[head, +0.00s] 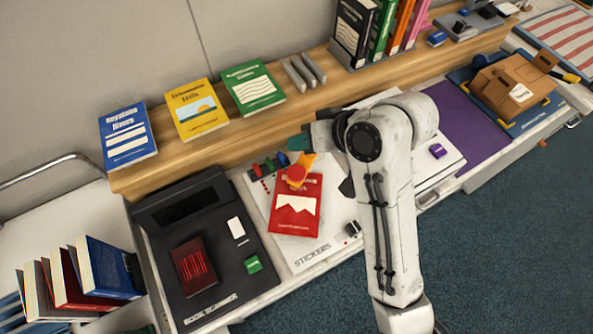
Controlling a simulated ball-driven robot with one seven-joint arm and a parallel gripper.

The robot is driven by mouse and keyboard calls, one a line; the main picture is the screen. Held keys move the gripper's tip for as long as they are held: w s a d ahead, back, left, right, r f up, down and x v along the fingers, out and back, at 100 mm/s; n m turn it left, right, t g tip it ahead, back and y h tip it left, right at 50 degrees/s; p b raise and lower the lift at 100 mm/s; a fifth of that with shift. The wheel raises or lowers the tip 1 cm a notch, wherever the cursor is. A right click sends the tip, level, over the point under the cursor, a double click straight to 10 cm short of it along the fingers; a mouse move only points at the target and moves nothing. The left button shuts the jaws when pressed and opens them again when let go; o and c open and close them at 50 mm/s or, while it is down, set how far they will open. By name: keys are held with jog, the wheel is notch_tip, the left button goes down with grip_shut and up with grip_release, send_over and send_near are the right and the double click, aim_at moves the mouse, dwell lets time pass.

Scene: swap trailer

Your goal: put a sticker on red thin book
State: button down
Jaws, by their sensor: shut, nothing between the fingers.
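A red book (296,212) with a white mountain shape lies flat on the white board marked STICKERS (335,258). My gripper (299,166) is over the far edge of this book and partly hides its title; its fingers are shut. A small round red piece (296,174) shows at the fingertips, and I cannot tell whether it touches the book. Small coloured pieces, red, green and blue, lie on the board to the left of my gripper. A darker red item (194,266) lies on the black book scanner (180,210).
Blue (128,136), yellow (197,110) and green (252,88) books lie on the wooden shelf behind. More books stand at the lower left (80,275). A cardboard box (512,84) is at the right, beyond a purple mat (468,130).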

jog(key=b, duration=0.6)
send_over(292, 170)
jog(key=d, duration=0.2)
jog(key=f, duration=0.6)
jog(key=shift+s, duration=0.3)
jog(key=shift+f+b, duration=0.3)
jog(key=shift+f, duration=0.65)
jog(key=shift+f, duration=0.2)
jog(key=shift+f, duration=0.2)
jog(key=shift+f, duration=0.75)
dwell(0.9)
jog(key=shift+r, duration=0.15)
jog(key=shift+r+p, duration=1)
jog(key=shift+p, duration=0.25)
notch_tip(292, 170, up, 5)
jog(key=p, duration=0.5)
